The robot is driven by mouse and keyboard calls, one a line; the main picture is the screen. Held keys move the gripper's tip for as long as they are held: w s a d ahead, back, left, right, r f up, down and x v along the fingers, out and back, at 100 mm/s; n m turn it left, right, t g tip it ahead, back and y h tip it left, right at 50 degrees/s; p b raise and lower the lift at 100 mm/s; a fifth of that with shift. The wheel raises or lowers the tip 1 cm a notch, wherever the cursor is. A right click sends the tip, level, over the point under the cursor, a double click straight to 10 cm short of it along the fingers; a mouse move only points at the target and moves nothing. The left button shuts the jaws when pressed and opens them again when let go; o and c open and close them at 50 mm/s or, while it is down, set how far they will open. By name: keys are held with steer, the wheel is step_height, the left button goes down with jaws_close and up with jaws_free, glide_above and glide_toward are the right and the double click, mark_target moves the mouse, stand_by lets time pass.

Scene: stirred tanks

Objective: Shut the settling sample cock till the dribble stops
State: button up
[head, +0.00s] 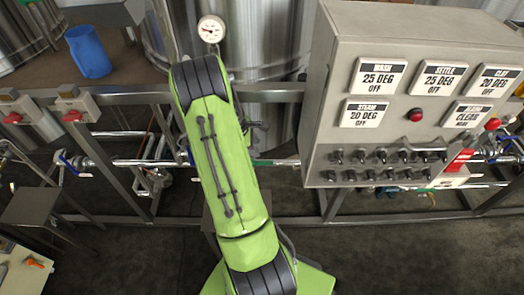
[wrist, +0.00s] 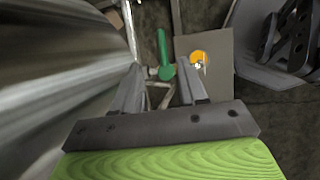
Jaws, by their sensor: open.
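A green lever handle (wrist: 164,56) on a small pale pipe fitting shows in the wrist view, at the top centre. I take it for the sample cock; no label is readable there. My gripper (wrist: 159,76) is open and empty, and the handle appears beyond and between its two fingertips, with no clear contact. A round orange thing (wrist: 197,56), perhaps a vessel seen from above, is on a grey plate (wrist: 219,68) right of the handle. I cannot make out a dribble. In the head view my green arm hides the gripper and cock.
A shiny tank wall (wrist: 60,80) fills the wrist view's left side. In the head view, a grey control box (head: 319,100) stands right of my arm. A pipe rail (head: 285,92) crosses behind it, with a gauge (head: 211,29) above and a blue jug (head: 88,52) at left.

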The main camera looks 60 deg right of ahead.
steer(key=v, duration=0.4)
steer(key=shift+r+p, duration=0.1)
steer(key=shift+p, duration=0.25)
